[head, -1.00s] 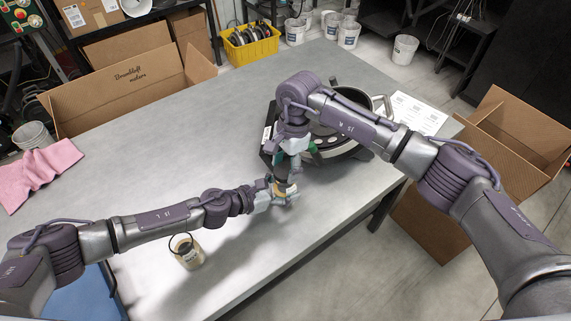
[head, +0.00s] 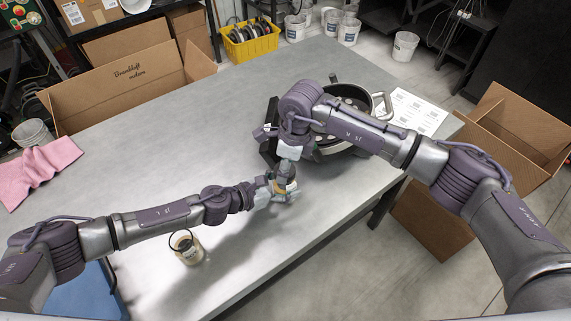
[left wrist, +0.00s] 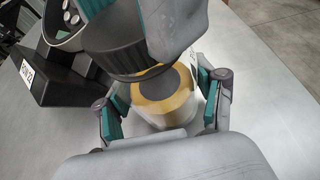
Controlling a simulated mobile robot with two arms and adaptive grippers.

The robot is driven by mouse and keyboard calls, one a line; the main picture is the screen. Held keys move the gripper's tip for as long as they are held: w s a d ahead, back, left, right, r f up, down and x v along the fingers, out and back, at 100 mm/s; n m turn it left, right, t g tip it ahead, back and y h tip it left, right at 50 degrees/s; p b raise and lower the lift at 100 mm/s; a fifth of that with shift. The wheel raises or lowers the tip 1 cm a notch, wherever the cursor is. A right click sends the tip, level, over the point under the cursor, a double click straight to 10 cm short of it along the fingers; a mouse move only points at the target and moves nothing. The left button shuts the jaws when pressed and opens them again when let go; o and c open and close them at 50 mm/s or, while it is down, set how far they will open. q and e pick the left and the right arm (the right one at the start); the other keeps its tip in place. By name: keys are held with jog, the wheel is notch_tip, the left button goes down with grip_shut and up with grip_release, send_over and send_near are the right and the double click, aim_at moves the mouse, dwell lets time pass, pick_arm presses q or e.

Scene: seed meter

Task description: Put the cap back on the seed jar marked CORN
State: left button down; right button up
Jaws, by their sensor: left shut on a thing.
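A clear jar with yellow contents (left wrist: 168,98) stands between the teal-padded fingers of my left gripper (left wrist: 160,110), which is shut on it. In the head view my left gripper (head: 281,190) is near the table's middle, largely covering the jar. A black ribbed cap (left wrist: 125,45) is held by my right gripper (left wrist: 140,22), just above the jar and offset to the left in the left wrist view. The cap looks tilted; whether it touches the rim I cannot tell. My right gripper (head: 288,168) is above the left one in the head view. No CORN marking is readable.
Another jar with pale contents (head: 187,248) stands at the table's front left. The round seed meter (head: 345,125) is behind my right arm, near a paper sheet (head: 415,111). A pink cloth (head: 38,170) lies at the left. The grey table (head: 165,130) is clear at left centre.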

jog(key=m, duration=0.4)
jog(key=shift+s+a+t, duration=0.1)
jog(key=shift+t, duration=0.2)
jog(key=m, duration=0.4)
jog(key=shift+m+t+h, duration=0.3)
jog(key=shift+m+h, duration=0.1)
jog(key=m+h, duration=0.1)
jog(key=m, duration=0.6)
jog(key=shift+a, duration=0.15)
jog(key=m+h, duration=0.1)
jog(key=m, duration=0.6)
jog(key=shift+a, duration=0.1)
jog(key=m, duration=0.5)
jog(key=shift+m+g+h, duration=0.3)
jog(key=shift+g, duration=0.1)
jog(key=m, duration=0.4)
jog(key=shift+w+m+g, duration=0.2)
jog(key=shift+m+g, duration=0.1)
jog(key=shift+g, duration=0.1)
jog(key=o, duration=0.8)
jog(key=shift+c, duration=0.2)
